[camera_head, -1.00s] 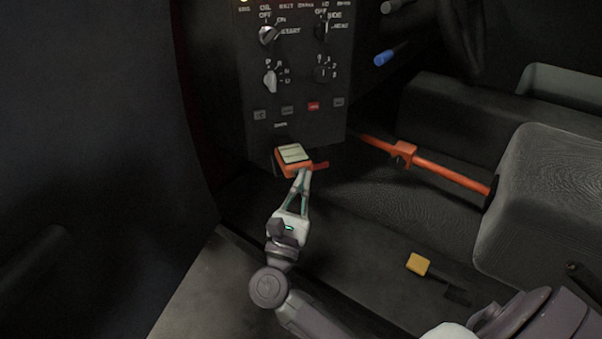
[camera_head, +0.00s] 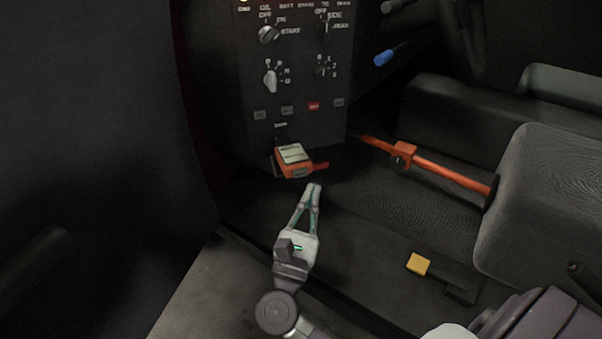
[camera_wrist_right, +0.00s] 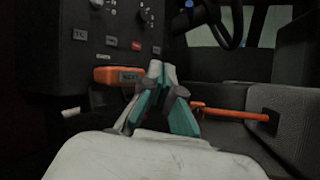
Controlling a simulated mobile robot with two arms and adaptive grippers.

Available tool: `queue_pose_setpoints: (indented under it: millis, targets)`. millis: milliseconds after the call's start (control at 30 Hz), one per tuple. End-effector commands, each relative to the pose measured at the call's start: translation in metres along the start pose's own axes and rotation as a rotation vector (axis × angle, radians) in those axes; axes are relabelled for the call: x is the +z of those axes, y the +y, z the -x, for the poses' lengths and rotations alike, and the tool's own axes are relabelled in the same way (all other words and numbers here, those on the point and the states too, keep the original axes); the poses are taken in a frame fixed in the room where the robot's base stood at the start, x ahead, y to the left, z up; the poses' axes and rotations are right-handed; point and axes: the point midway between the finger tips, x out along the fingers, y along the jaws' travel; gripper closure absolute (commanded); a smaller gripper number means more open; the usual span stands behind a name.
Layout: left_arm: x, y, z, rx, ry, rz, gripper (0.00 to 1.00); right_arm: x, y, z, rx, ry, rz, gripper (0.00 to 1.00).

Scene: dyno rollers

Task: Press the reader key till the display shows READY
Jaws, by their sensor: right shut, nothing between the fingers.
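The reader (camera_head: 294,160) is an orange box with a pale display on its top, at the foot of the black control panel. The text on the display is too small to read in the head view. In the right wrist view the reader (camera_wrist_right: 107,75) shows end-on, with a grey key (camera_wrist_right: 131,78) on its front that my fingers partly cover. My right gripper (camera_head: 315,187) is shut and empty, below and slightly right of the reader, with a gap between the fingertips and its front. My left gripper is not in view.
The black panel (camera_head: 292,90) above carries knobs and small buttons, one of them red. An orange bar (camera_head: 445,172) runs right towards the grey seat (camera_head: 545,200). A yellow pedal-like block (camera_head: 418,264) is on the floor at lower right. The dark floor between is open.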

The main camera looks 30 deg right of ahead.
Motion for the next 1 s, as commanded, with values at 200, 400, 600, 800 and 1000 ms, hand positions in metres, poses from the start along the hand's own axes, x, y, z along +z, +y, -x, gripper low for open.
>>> queue_pose_setpoints:
  millis: [200, 400, 600, 800, 1000]
  targets:
    - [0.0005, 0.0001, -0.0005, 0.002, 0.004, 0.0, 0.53, 0.0085, -0.0087, 0.0125, 0.001, 0.002, -0.001, 1.0]
    - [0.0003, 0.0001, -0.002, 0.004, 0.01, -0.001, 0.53, 0.0099, -0.0097, 0.0137, 0.0, 0.001, 0.0, 1.0]
    - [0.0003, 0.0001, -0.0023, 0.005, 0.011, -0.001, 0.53, 0.0098, -0.0096, 0.0136, 0.0, 0.001, 0.0, 1.0]
    - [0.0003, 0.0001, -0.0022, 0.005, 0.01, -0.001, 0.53, 0.0098, -0.0096, 0.0135, 0.0, 0.001, 0.0, 1.0]
    - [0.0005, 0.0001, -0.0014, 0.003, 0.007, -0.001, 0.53, 0.0098, -0.0096, 0.0135, 0.0, 0.0, 0.0, 1.0]
